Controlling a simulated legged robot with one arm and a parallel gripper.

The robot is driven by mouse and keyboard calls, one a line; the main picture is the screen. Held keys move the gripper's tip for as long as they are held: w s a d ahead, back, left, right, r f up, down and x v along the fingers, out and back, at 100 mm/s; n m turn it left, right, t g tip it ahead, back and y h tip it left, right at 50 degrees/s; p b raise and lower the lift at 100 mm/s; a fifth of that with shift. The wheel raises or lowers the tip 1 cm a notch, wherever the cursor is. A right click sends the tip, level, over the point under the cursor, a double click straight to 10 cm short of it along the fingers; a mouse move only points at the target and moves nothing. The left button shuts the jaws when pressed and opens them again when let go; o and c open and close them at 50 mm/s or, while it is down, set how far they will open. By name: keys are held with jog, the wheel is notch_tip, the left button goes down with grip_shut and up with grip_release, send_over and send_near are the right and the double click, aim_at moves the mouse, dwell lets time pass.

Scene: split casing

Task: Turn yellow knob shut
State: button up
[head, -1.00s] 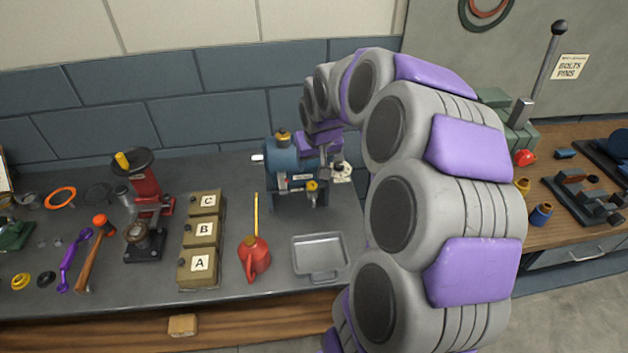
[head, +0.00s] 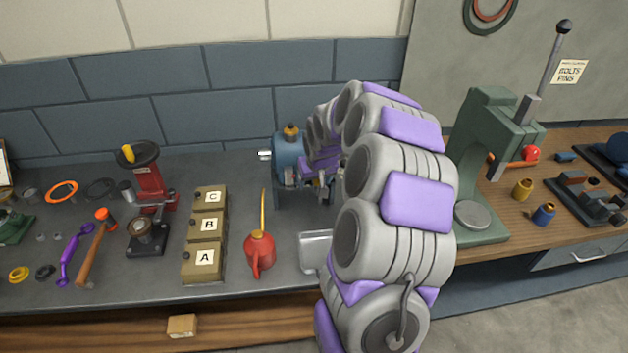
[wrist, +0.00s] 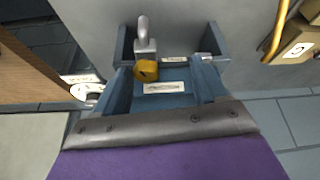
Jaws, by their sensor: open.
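The yellow knob (wrist: 146,70) shows in the wrist view, just above centre, with a grey lever-like part rising behind it. It sits by the blue casing (head: 287,160), which stands at the back of the bench in the head view. The casing's blue sides and a small label plate also fill the middle of the wrist view. My gripper (head: 322,180) is at the casing's front right, partly hidden by my own arm. It is open, and the knob appears apart from it. How far the knob is turned, I cannot tell.
A metal tray (head: 313,252) lies in front of the casing, partly behind my arm. A red oil can (head: 260,254) and boxes marked A, B and C (head: 204,262) stand to the left. A green press (head: 486,150) stands to the right.

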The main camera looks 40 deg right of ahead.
jog(key=d, duration=0.1)
jog(key=d+f, duration=0.1)
jog(key=d, duration=0.1)
jog(key=shift+w+d, duration=0.2)
jog(key=shift+c, duration=0.7)
jog(key=shift+d, duration=0.1)
jog(key=shift+c, duration=0.8)
jog(key=shift+s+a+r, duration=0.1)
jog(key=shift+a+r, duration=0.1)
jog(key=shift+a, duration=0.35)
jog(key=shift+a+r, duration=0.15)
jog(key=shift+a, duration=0.4)
jog(key=c, duration=0.4)
jog(key=shift+s, duration=0.1)
jog(key=shift+c, duration=0.9)
jog(key=shift+d, duration=0.35)
jog(key=shift+c, duration=0.8)
